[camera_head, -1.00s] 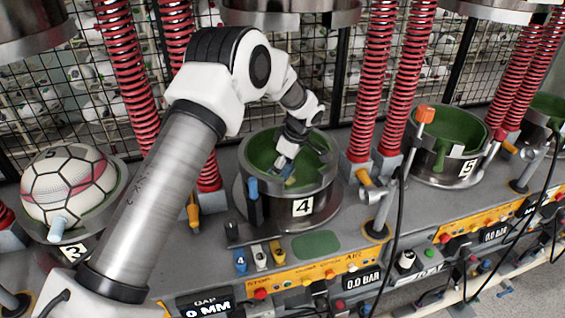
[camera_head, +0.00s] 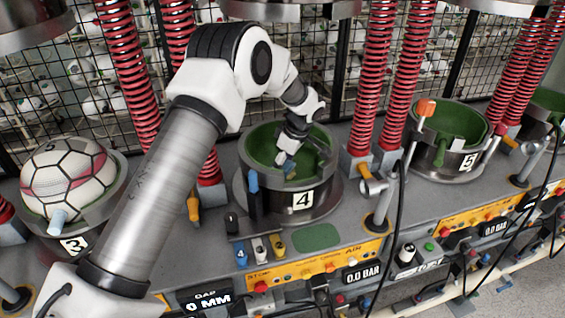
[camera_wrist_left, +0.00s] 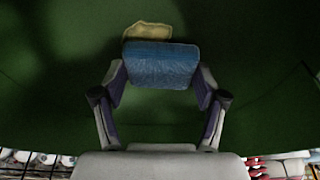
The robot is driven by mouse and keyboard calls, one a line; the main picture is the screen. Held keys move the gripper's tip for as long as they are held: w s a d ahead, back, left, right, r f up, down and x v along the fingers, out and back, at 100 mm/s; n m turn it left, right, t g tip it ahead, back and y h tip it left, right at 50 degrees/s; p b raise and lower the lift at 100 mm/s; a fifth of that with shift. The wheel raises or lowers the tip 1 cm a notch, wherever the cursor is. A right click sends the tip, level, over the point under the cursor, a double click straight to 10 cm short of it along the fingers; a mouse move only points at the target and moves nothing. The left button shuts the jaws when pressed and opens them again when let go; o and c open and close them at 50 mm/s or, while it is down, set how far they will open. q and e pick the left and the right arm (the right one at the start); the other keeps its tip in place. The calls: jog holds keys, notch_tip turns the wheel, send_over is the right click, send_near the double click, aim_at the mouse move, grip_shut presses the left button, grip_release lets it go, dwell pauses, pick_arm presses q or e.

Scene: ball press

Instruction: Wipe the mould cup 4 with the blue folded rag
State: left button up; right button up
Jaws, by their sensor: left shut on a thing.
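Mould cup 4 (camera_head: 251,205) is a steel ring with a green inside, marked with a "4" plate, at the middle of the head view. My left gripper (camera_head: 286,166) reaches down into it. In the left wrist view my left gripper (camera_wrist_left: 160,84) is shut on the blue folded rag (camera_wrist_left: 158,62), held across between its fingertips. A yellowish patch (camera_wrist_left: 148,31) shows on the green surface just beyond the rag's edge. Whether the rag touches the green surface is hard to tell. My right gripper is not in view.
A ball with red and white panels (camera_head: 68,178) sits in cup 3 at the left. Cup 5 (camera_head: 420,160) stands empty at the right. Red springs (camera_head: 402,85) rise behind the cups. A yellow control panel (camera_head: 310,265) runs along the front. A press head (camera_head: 290,10) hangs above cup 4.

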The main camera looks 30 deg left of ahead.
aim_at(293, 163)
pick_arm(q)
jog(key=shift+w+d, duration=0.45)
jog(key=shift+w, duration=0.05)
jog(key=shift+w+d+r, duration=0.1)
jog(key=shift+w+d, duration=0.5)
jog(key=shift+w, duration=0.1)
jog(key=shift+w+d, duration=0.25)
jog(key=shift+d, duration=0.05)
jog(key=shift+s+a, duration=0.2)
jog(key=shift+s, duration=0.1)
jog(key=shift+s+a, duration=1.05)
jog(key=shift+s, duration=0.2)
jog(key=shift+s+a, duration=0.15)
jog(key=shift+a, duration=0.15)
jog(key=shift+w+d, duration=0.15)
jog(key=shift+w, duration=0.1)
jog(key=shift+r, duration=0.25)
jog(key=shift+s+r+p, duration=0.1)
jog(key=shift+r+p, duration=1.65)
jog(key=shift+r, duration=0.95)
